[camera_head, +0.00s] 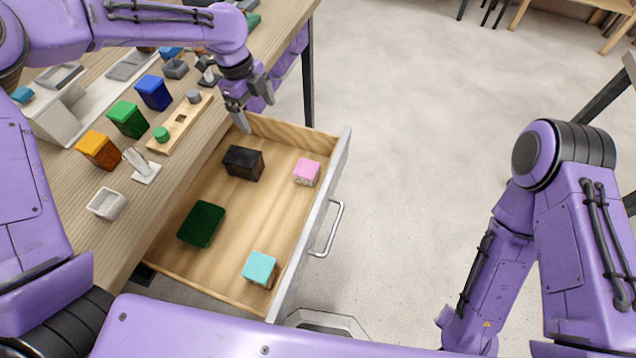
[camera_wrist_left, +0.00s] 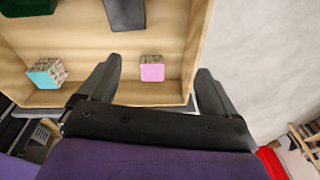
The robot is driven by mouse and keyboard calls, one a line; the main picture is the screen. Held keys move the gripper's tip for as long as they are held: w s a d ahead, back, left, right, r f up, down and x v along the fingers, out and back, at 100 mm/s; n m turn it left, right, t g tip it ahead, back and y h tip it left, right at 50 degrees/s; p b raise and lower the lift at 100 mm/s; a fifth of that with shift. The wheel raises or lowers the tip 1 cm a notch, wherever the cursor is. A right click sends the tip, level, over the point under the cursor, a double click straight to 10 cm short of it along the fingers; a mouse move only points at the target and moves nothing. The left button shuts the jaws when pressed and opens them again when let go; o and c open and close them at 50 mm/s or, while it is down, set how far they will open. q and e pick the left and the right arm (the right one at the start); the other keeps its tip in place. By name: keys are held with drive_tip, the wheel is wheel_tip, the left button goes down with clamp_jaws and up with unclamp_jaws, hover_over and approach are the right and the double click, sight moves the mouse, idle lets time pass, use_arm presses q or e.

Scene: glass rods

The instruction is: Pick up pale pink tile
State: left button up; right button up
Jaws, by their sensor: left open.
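The pale pink tile (camera_head: 307,171) is a small block with a pink top and patterned sides, lying in the open wooden drawer near its front wall. In the left wrist view the pale pink tile (camera_wrist_left: 152,68) shows between my open fingers, beyond their tips and apart from them. My left gripper (camera_head: 255,112) is open and empty above the drawer's far end; it also shows in the left wrist view (camera_wrist_left: 156,75). My right arm (camera_head: 520,220) is at the right, and its gripper is out of view.
The drawer (camera_head: 225,258) also holds a black block (camera_head: 243,162), a dark green block (camera_head: 201,223) and a cyan-topped block (camera_head: 260,268). Its metal handle (camera_head: 331,230) faces the open floor. Colored bins and small fixtures crowd the tabletop (camera_head: 75,215).

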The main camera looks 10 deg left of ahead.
sight(306, 168)
use_arm(q)
drive_tip(key=s+d+f+h+b, duration=0.1)
drive_tip(key=d+f, duration=0.2)
drive_tip(key=d+f+n+h+b, duration=0.1)
drive_tip(key=d+f, duration=0.2)
drive_tip(key=s+d+f+n+g+b, duration=0.1)
drive_tip(key=d+f, duration=0.2)
drive_tip(key=shift+s+d+f+h, duration=0.25)
drive_tip(key=shift+s+f+h, duration=0.1)
drive_tip(key=shift+h, duration=0.05)
drive_tip(key=x, duration=0.5)
drive_tip(key=shift+s+f, duration=0.15)
drive_tip(key=shift+f, duration=0.15)
drive_tip(key=c, duration=1.2)
use_arm(e)
drive_tip(key=f, duration=0.5)
drive_tip(key=shift+s+f, duration=0.25)
drive_tip(key=shift+f, duration=0.15)
